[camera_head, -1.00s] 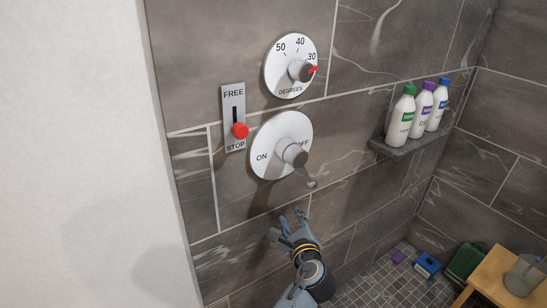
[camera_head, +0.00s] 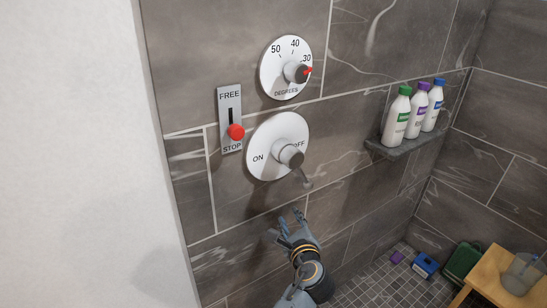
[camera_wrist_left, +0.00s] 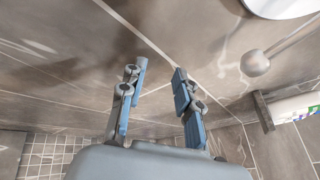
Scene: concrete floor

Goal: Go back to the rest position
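My left gripper (camera_head: 289,218) is low in front of the tiled wall, below the round ON/OFF dial (camera_head: 268,139). In the left wrist view its two fingers (camera_wrist_left: 160,74) stand apart with nothing between them. The gripper is apart from the knob. My right gripper is in neither view.
A temperature dial (camera_head: 279,84) with a red pointer near 30 and a FREE/STOP slider (camera_head: 236,132) are on the wall. Bottles (camera_head: 397,118) stand on a corner shelf (camera_head: 404,148).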

